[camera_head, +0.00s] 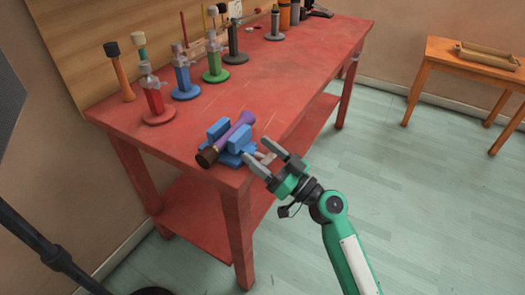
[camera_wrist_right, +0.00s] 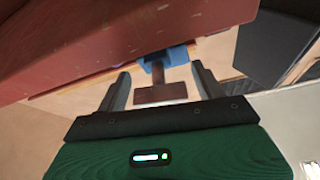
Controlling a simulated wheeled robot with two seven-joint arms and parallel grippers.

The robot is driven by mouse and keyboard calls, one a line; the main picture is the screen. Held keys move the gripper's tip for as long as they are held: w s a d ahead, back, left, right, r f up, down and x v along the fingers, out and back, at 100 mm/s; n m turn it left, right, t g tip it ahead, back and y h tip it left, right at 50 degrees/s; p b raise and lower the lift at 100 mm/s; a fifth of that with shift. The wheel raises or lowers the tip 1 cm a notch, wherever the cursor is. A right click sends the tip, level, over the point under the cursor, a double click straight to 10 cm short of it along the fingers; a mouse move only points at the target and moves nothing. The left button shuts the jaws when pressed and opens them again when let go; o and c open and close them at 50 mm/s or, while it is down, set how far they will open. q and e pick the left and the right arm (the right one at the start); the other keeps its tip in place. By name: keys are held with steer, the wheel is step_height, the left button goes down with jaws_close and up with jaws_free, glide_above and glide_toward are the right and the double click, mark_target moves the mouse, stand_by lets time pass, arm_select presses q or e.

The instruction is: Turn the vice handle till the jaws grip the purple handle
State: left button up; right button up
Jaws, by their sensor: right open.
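The blue vice (camera_head: 217,130) sits at the near corner of the red table. The purple handle (camera_head: 233,132), with a brown end toward the left front, lies between its jaws; I cannot tell whether both jaws touch it. The vice handle (camera_head: 267,158), a small crossbar on a stem, sticks out over the table edge. In the right wrist view the vice handle (camera_wrist_right: 160,94) shows as a brown T below the blue vice body (camera_wrist_right: 168,57). My right gripper (camera_head: 257,152) is open, one finger on each side of the handle, with gaps visible. My left gripper is out of view.
The red table (camera_head: 290,75) carries several coloured stands and tools along its back, such as a red stand (camera_head: 155,103) and a green one (camera_head: 215,68). A wooden side table (camera_head: 470,58) stands at the right. The floor between is clear.

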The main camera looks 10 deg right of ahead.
steer(key=c, duration=1)
steer(key=shift+o, duration=0.2)
steer(key=shift+m+t+h, duration=0.5)
steer(key=shift+m+h, duration=0.1)
steer(key=shift+m, duration=0.6)
steer(key=m+p, duration=0.1)
steer(key=m, duration=0.1)
steer(key=m+t+h+p, duration=0.1)
steer(key=shift+w+d+r+m+h, duration=0.1)
steer(key=shift+r+m+h, duration=0.1)
steer(key=shift+m+h, duration=0.15)
steer(key=shift+f+m+h+p, duration=0.15)
steer(key=shift+m+h+p, duration=0.1)
steer(key=shift+m+p, duration=0.45)
steer(key=shift+f+m, duration=0.1)
steer(key=shift+m, duration=0.15)
steer(key=shift+c, duration=0.2)
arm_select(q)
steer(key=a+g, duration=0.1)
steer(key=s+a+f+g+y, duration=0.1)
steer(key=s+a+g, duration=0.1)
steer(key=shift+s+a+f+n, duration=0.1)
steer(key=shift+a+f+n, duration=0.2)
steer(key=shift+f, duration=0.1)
arm_select(e)
steer(key=shift+o, duration=0.2)
steer(key=o, duration=1)
steer(key=shift+c, duration=0.2)
